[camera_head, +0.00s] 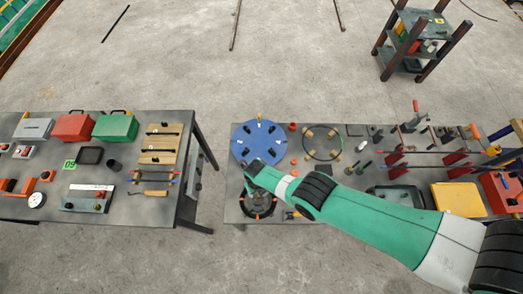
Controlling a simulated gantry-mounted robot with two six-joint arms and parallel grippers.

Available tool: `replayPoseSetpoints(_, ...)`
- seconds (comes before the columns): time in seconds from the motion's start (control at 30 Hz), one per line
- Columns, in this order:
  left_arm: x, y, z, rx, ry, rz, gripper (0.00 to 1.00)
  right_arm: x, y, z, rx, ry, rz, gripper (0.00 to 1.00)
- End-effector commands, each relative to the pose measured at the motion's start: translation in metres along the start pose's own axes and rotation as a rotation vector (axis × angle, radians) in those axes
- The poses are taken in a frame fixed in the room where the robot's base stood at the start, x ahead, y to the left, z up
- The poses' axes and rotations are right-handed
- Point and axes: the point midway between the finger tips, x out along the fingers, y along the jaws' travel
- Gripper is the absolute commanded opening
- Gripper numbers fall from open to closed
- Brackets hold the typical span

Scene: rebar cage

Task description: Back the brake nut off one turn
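My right arm reaches in from the right, and my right gripper (252,178) is small and dark at its end. It is above the bench, between a blue disc (260,130) and a dark round fixture with orange marks (262,211). Whether the fingers are apart or closed is too small to tell. The forearm covers part of the fixture and the bench beside it. I cannot pick out a brake nut; it may be hidden or too small. My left gripper is not in view.
The right bench (237,213) also holds a ring with several tan blocks (322,128), clamps and a yellow tray (459,198). The left bench (140,210) carries red (73,127) and green (116,127) toolboxes. A gap separates the benches. The floor behind is mostly open.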

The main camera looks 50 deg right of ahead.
Motion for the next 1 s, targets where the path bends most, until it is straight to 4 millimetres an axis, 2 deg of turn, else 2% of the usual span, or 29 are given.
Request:
replayPoseSetpoints(0.17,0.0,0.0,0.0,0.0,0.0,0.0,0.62,0.0002,-0.0005,-0.0001,0.029,0.0,0.0,0.64)
replayPoseSetpoints(0.27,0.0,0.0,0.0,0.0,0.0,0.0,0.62,0.0003,-0.0006,-0.0001,0.173,0.0,0.0,0.64)
replayPoseSetpoints(0.33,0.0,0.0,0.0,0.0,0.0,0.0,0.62,0.0003,-0.0006,-0.0001,0.36,0.0,0.0,0.64)
replayPoseSetpoints(0.47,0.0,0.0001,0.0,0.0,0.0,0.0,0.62,0.0004,-0.0007,-0.0002,0.844,0.0,0.0,0.64)
replayPoseSetpoints(0.8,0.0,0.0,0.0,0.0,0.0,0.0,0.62,0.0003,-0.0007,-0.0003,2.206,0.0,-0.001,0.64)
replayPoseSetpoints(0.9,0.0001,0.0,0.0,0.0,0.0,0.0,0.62,0.0002,-0.0006,-0.0003,2.579,0.0,-0.001,0.64)
replayPoseSetpoints(1.0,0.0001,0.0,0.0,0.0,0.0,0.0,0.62,0.0002,-0.0006,-0.0002,2.872,0.0,-0.001,0.64)
